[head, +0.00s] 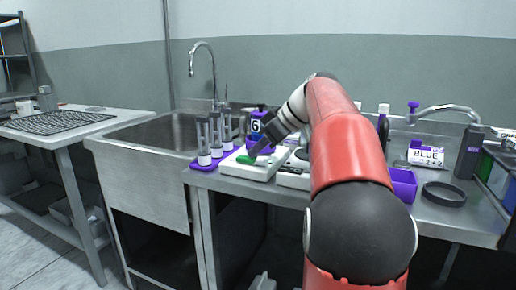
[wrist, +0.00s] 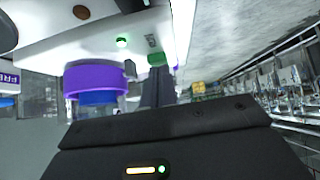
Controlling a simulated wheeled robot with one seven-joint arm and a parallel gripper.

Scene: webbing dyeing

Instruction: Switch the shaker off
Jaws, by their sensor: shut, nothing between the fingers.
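The shaker (head: 240,172) is a white box on the counter, left of my arm in the head view; its pale body also shows in the wrist view (wrist: 60,45). A green switch (head: 245,159) is on it, also seen in the wrist view (wrist: 157,60). A small lamp (wrist: 122,42) beside it glows green. My gripper (head: 256,152) is shut and empty, its dark fingers (wrist: 157,84) pointing at the switch. The tips are at or very near the switch; I cannot tell whether they touch. A purple-banded vessel (wrist: 95,80) with blue below is close beside the fingers.
Several clear tubes (head: 216,135) stand in a purple rack left of the shaker. A purple-and-blue container marked 6 (head: 256,125) is just behind my gripper. A second white device (head: 293,178) is to the right. A sink (head: 165,132) lies left.

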